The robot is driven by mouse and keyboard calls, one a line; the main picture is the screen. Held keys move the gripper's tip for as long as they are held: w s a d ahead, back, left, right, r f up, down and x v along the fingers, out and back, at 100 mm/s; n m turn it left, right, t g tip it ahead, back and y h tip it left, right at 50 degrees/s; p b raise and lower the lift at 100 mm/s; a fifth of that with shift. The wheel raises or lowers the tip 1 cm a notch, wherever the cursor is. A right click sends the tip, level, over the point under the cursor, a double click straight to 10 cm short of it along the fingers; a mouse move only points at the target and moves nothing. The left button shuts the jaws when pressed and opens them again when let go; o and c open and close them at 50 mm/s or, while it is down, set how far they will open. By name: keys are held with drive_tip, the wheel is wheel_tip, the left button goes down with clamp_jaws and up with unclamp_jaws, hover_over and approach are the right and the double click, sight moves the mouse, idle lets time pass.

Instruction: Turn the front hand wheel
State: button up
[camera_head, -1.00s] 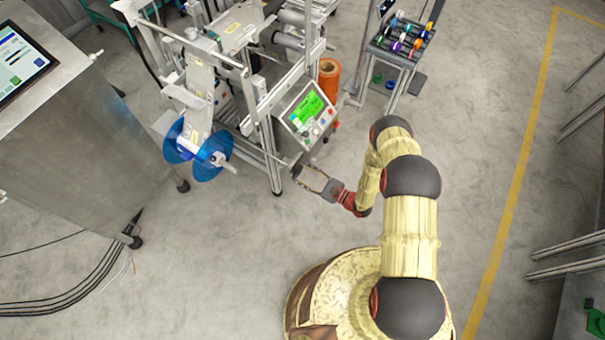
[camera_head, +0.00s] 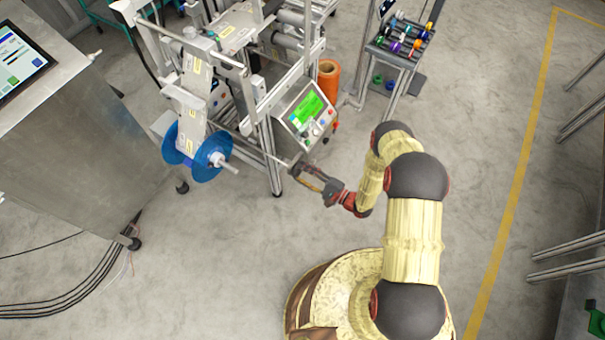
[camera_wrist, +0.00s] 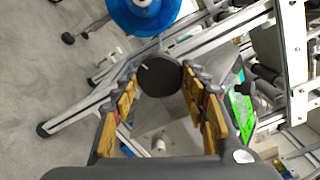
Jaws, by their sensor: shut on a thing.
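The front hand wheel is a dark round disc (camera_wrist: 160,76), seen at the centre of the wrist view, with a small light mark on its face. In the head view it is a small dark shape (camera_head: 299,164) at the front of the machine, largely covered by my gripper. My gripper (camera_head: 303,171) reaches it from the lower right. In the wrist view the tips of my gripper (camera_wrist: 158,84) lie on either side of the wheel and are shut on it, with yellow-brown pads along both fingers.
The machine carries a blue reel (camera_head: 205,154) on a spindle at left and a green-screen panel (camera_head: 308,109) just above my gripper. A steel cabinet (camera_head: 80,130) stands at left. A rack of coloured spools (camera_head: 402,40) stands behind.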

idle(0.5)
drive_tip(key=o, duration=1.2)
drive_tip(key=shift+c, duration=0.2)
drive_tip(key=v, duration=1.2)
